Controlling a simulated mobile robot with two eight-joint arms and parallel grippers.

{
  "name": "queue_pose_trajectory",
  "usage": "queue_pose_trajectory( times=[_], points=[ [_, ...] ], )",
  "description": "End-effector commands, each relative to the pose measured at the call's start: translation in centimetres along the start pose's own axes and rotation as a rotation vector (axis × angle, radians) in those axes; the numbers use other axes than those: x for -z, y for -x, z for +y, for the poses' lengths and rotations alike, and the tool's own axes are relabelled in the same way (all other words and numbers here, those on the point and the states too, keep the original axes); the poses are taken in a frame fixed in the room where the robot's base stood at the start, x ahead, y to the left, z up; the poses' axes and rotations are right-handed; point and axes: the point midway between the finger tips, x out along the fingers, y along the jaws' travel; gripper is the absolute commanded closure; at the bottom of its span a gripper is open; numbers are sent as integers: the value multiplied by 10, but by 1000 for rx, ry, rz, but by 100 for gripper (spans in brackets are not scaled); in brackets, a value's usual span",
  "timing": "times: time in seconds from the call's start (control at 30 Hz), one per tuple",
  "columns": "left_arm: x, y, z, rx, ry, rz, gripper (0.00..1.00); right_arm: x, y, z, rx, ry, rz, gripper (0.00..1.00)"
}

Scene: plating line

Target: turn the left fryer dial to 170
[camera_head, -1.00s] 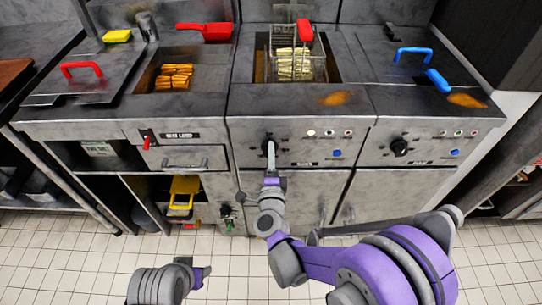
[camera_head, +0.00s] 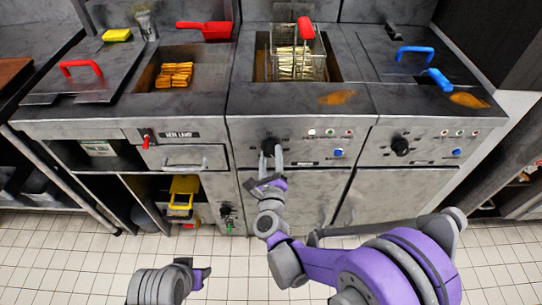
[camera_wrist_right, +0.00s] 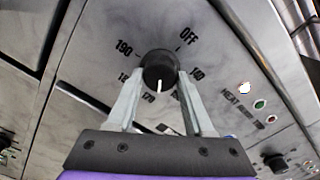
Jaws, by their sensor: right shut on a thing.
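The left fryer dial (camera_head: 268,144) is a black knob on the panel below the basket. In the right wrist view the dial (camera_wrist_right: 160,66) has a white pointer line that points down, close to the 170 label and slightly right of it.
A second fryer dial (camera_head: 400,146) is on the right panel. A blue button (camera_head: 338,152) and several indicator lights (camera_head: 329,132) sit right of the left dial. A red-handled basket (camera_head: 290,67) hangs in the fryer above. The tiled floor in front is free.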

Motion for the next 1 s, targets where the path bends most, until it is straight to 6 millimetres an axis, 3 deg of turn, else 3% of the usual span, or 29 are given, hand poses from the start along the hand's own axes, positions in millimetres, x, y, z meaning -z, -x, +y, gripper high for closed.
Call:
queue_pose_trajectory(
  times=[0.4,1.0],
  points=[
    [0,0,0,0,0,0,50,-2,-2,-1,7,-217,-2,100],
    [0,0,0,0,0,0,50,-2,-2,-1,7,-258,-2,100]
  ],
)
